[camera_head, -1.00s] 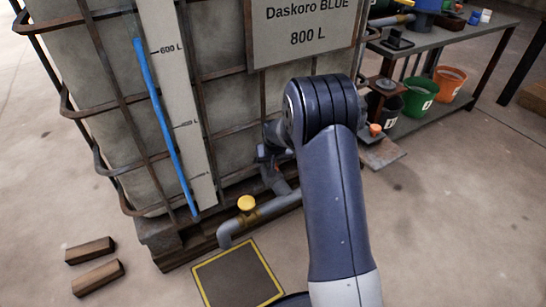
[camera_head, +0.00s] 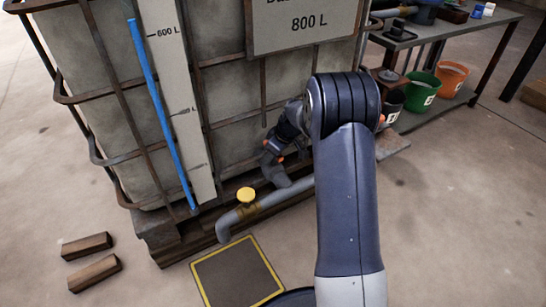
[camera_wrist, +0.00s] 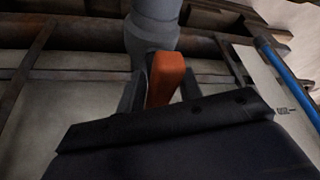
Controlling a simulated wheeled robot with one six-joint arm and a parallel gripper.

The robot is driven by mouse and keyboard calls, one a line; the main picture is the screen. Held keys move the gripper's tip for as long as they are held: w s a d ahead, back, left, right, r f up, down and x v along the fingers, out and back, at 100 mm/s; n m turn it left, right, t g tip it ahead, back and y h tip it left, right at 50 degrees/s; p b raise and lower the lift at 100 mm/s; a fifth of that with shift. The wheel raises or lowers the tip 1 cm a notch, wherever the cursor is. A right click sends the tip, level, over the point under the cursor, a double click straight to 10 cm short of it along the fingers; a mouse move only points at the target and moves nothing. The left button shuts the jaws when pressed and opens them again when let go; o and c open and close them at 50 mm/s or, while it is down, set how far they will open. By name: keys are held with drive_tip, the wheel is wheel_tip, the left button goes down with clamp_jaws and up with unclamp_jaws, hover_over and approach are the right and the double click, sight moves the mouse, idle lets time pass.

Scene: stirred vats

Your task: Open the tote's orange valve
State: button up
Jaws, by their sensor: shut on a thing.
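The tote (camera_head: 235,90) is a grey caged tank on a pallet, with an 800 L sign. Its orange valve handle (camera_wrist: 166,78) shows in the wrist view, in front of a grey pipe fitting. My gripper (camera_wrist: 160,88) is shut on the orange handle, with a dark finger on each side of it. In the head view my gripper is low at the tote's front, and my arm hides part of the outlet.
A yellow-edged dark floor plate (camera_head: 237,275) lies below the pipe's end. Two wooden blocks (camera_head: 95,272) lie on the floor at left. A bench with green (camera_head: 421,92) and orange (camera_head: 451,79) buckets stands at back right. A blue level tube (camera_head: 150,95) runs up the tote.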

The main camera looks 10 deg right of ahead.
drive_tip(key=shift+o, duration=0.7)
drive_tip(key=shift+a+n, duration=0.25)
drive_tip(key=shift+n, duration=0.45)
drive_tip(key=o, duration=0.9)
drive_tip(key=shift+c, duration=0.2)
drive_tip(key=shift+d, duration=0.1)
drive_tip(key=p+v, duration=0.3)
drive_tip(key=v, duration=0.8)
drive_tip(key=shift+w+d+p, duration=0.15)
drive_tip(key=shift+w+p, duration=0.15)
drive_tip(key=shift+f, duration=0.2)
